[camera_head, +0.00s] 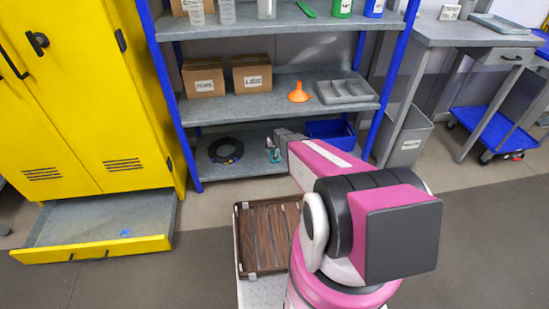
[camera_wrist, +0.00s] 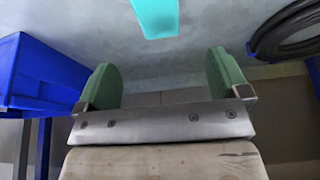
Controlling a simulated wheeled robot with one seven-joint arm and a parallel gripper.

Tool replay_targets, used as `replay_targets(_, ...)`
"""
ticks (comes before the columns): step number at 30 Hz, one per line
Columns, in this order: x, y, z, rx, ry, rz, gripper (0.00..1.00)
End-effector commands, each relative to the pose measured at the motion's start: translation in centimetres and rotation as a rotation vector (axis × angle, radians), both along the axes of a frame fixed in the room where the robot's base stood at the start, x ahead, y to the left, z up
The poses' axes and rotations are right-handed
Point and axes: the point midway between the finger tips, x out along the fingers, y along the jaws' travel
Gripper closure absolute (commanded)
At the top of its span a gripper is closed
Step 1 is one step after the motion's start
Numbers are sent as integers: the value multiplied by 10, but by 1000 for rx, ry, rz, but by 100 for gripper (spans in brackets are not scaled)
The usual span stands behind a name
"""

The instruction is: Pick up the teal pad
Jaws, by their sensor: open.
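The teal pad (camera_wrist: 155,17) lies on the grey lowest shelf (camera_wrist: 75,30), at the top edge of the wrist view, which cuts off part of it. My gripper (camera_wrist: 162,70) is open and empty, with its two green finger pads apart. The pad lies beyond the fingertips, roughly in line with the gap between them, and shows no contact with them. In the head view my gripper (camera_head: 273,148) reaches in over the lowest shelf, and a small bit of teal shows beside it.
A blue bin (camera_wrist: 35,75) stands to one side of my gripper, and a black coiled hose (camera_wrist: 295,28) lies on the other; the hose also shows in the head view (camera_head: 226,150). The middle shelf (camera_head: 240,106) is above. A yellow drawer (camera_head: 90,248) is open at left.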

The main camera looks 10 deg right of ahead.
Motion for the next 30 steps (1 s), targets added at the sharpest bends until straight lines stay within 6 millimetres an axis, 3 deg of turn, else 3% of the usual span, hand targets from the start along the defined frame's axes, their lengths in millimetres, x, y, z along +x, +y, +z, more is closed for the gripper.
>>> replay_targets(9,17,0,-41,0,3,0,6)
replay_targets(17,20,-1,-56,0,2,0,6)
replay_targets(25,30,-2,-93,0,3,0,6)
replay_targets(30,31,-2,-98,0,1,0,6)
